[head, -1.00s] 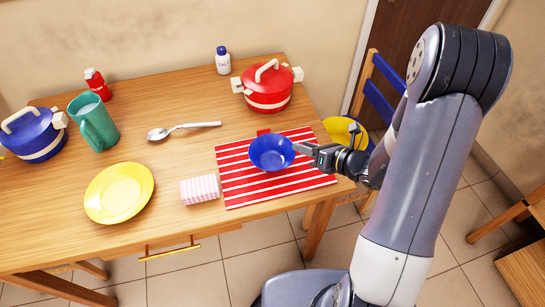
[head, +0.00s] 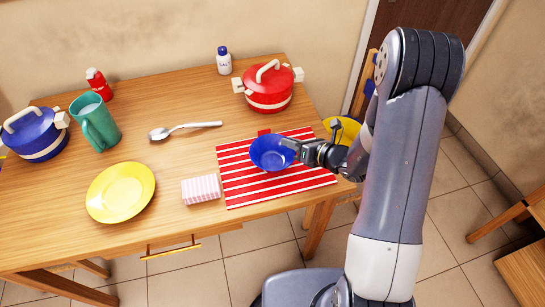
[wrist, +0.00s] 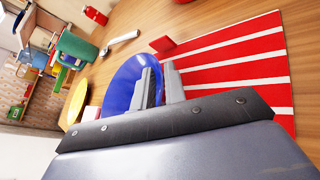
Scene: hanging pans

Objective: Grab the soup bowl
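The soup bowl is a round blue bowl (head: 266,156) standing upright on a red-and-white striped mat (head: 240,191) near the table's right end. My gripper (head: 291,145) is at the bowl's right rim. In the wrist view my gripper (wrist: 160,86) shows two grey fingers with a narrow gap between them. One finger overlaps the blue bowl (wrist: 122,88) and the other is beyond its rim, over the mat (wrist: 225,62). The rim appears to lie between the fingers. I see no firm contact. The fingertips' far sides are hidden.
A red pot (head: 267,90) stands behind the bowl and a pink striped block (head: 201,189) lies left of the mat. A spoon (head: 184,130), yellow plate (head: 120,192), green mug (head: 96,125) and blue pot (head: 35,136) are further left. A yellow pan (head: 342,130) hangs past the right edge.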

